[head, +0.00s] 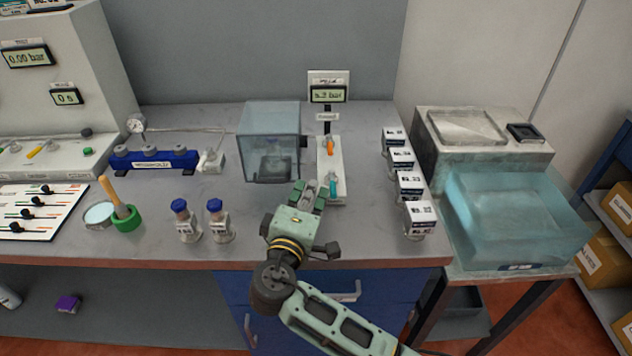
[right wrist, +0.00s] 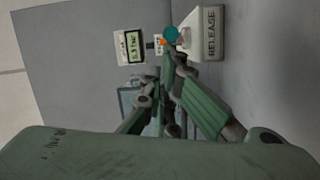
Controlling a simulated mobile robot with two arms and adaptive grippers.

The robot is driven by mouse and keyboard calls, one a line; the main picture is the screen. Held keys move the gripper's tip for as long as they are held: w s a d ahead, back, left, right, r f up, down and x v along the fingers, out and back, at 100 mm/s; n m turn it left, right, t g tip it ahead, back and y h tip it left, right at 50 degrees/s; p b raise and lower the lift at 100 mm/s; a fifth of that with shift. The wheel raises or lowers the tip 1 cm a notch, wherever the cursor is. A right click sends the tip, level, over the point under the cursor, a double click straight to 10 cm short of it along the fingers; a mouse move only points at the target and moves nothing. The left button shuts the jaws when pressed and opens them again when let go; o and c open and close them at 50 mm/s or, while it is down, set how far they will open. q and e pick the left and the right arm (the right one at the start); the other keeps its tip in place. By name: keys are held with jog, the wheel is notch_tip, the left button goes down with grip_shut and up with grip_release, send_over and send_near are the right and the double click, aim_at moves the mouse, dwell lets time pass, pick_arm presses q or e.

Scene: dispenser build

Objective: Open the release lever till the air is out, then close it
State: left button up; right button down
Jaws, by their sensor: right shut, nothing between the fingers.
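A white panel (head: 324,188) on the bench carries an orange lever (head: 330,146) near its back and a teal lever (head: 333,187) near its front. In the right wrist view a block marked RELEASE (right wrist: 208,40) has the teal knob (right wrist: 171,34) at its end, and the orange part (right wrist: 163,42) shows behind it. A small display in bar (head: 328,96) stands behind the panel; its digits are hard to read. My right gripper (head: 312,188) is shut and empty, just left of the teal lever; I cannot tell whether it touches. My left gripper is not in view.
A clear box (head: 268,145) stands just left of the panel. Two blue-capped bottles (head: 214,222) stand left of my gripper. A water tank (head: 515,217) is at the right.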

jog(key=shift+w+a, duration=0.1)
jog(key=shift+w+a+f, duration=0.1)
jog(key=shift+f, duration=0.05)
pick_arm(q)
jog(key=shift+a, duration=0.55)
pick_arm(e)
jog(key=shift+s+d+y, duration=0.2)
jog(key=shift+y, duration=0.1)
jog(key=shift+s+d+n+y+p, duration=0.2)
jog(key=shift+n+y+p, duration=0.15)
jog(key=shift+n+y, duration=0.15)
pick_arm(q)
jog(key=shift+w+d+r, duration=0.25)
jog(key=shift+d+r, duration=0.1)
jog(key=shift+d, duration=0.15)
